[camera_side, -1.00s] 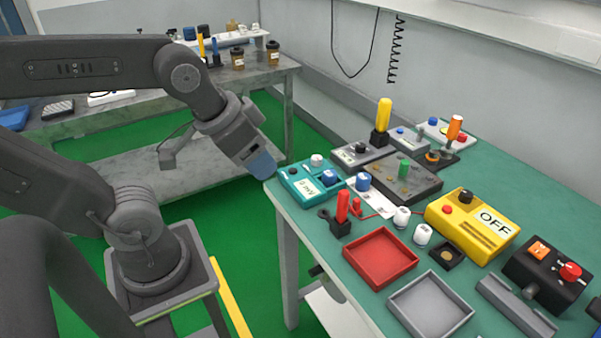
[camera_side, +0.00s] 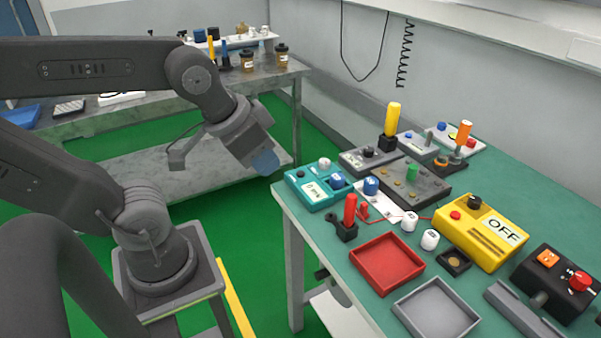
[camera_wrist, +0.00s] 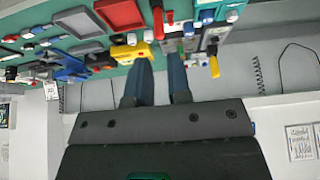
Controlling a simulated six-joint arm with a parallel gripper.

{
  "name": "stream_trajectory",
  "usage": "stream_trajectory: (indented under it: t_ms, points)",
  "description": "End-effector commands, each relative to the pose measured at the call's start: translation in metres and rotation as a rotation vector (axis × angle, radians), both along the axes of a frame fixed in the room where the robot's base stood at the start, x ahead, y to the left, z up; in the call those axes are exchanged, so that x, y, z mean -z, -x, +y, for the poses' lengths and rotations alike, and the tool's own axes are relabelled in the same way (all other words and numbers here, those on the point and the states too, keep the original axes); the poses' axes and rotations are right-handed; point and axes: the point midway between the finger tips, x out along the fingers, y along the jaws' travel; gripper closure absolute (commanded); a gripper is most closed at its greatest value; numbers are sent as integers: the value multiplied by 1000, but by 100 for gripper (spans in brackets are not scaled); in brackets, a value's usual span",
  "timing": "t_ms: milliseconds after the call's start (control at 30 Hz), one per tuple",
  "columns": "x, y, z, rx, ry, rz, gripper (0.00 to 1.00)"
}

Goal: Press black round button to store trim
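Two candidate black round controls show in the side view: a black knob (camera_side: 474,202) on the yellow box (camera_side: 470,235) marked OFF, and a small black knob (camera_side: 369,151) on a grey box (camera_side: 352,163) at the back. I cannot tell which is the trim button; no trim label is readable. My gripper (camera_side: 266,163) is off the table's left edge, left of the teal box, touching nothing. In the wrist view its two blue fingers (camera_wrist: 160,62) are apart with nothing between them. The yellow box (camera_wrist: 130,52) also shows there.
The teal box (camera_side: 312,187) with a display stands nearest my gripper. Upright red (camera_side: 350,210), yellow (camera_side: 392,119) and orange (camera_side: 463,134) handles rise above the bench. A red tray (camera_side: 387,264) and grey tray (camera_side: 436,310) lie in front.

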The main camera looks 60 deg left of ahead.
Motion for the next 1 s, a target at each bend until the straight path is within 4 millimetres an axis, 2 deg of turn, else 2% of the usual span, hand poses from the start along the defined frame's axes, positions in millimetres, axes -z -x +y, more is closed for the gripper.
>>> stream_trajectory:
  t_ms: [33,200,1000]
  points:
    - [0,0,0,0,0,0,87]
    - [0,0,0,0,0,0,100]
    - [0,0,0,0,0,0,100]
